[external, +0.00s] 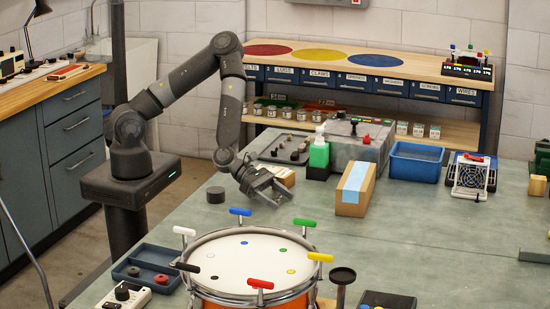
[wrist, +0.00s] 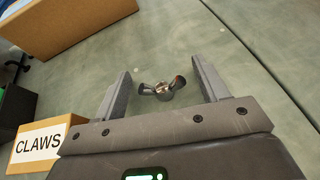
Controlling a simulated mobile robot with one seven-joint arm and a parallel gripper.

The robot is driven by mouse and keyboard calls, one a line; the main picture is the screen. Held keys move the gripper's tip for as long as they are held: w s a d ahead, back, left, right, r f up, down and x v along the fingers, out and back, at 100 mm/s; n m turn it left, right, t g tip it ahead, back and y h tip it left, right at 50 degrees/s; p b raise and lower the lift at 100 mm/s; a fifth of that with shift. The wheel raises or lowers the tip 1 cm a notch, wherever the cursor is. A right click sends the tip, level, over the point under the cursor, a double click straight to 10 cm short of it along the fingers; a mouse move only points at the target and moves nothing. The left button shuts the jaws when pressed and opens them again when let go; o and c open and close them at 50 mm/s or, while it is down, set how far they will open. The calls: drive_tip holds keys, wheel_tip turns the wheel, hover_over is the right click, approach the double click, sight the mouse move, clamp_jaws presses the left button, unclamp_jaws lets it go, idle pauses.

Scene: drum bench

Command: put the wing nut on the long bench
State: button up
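The wing nut (wrist: 162,89), dark metal with two wings, lies on the grey-green table surface in the wrist view. My gripper (wrist: 161,70) is open, with one finger on each side of the wing nut and a gap to both. In the external view my gripper (external: 279,184) is low over the grey-green table (external: 430,230), behind the drum; I cannot make out the wing nut there. A long wood-topped bench (external: 440,68) with labelled blue drawers stands along the back wall. Which surface the task calls the long bench is not marked.
A cardboard box with a blue stripe (external: 352,190) stands right of my gripper. A green bottle (external: 319,152) and a grey case (external: 356,140) are behind it. A drum (external: 250,262) with coloured handles stands in front. A "CLAWS" label (wrist: 38,142) shows at lower left.

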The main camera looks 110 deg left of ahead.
drive_tip(key=c, duration=1)
drive_tip(key=shift+r, duration=0.45)
wheel_tip(320, 180, up, 3)
drive_tip(key=shift+r, duration=0.2)
drive_tip(key=s+d+r, duration=0.7)
drive_tip(key=d, duration=0.2)
drive_tip(key=m+h, duration=0.1)
hover_over(278, 196)
drive_tip(key=s+a, duration=0.1)
drive_tip(key=a, duration=0.6)
wheel_tip(278, 196, down, 3)
drive_tip(key=shift+a+r, duration=0.1)
drive_tip(key=shift+a, duration=0.55)
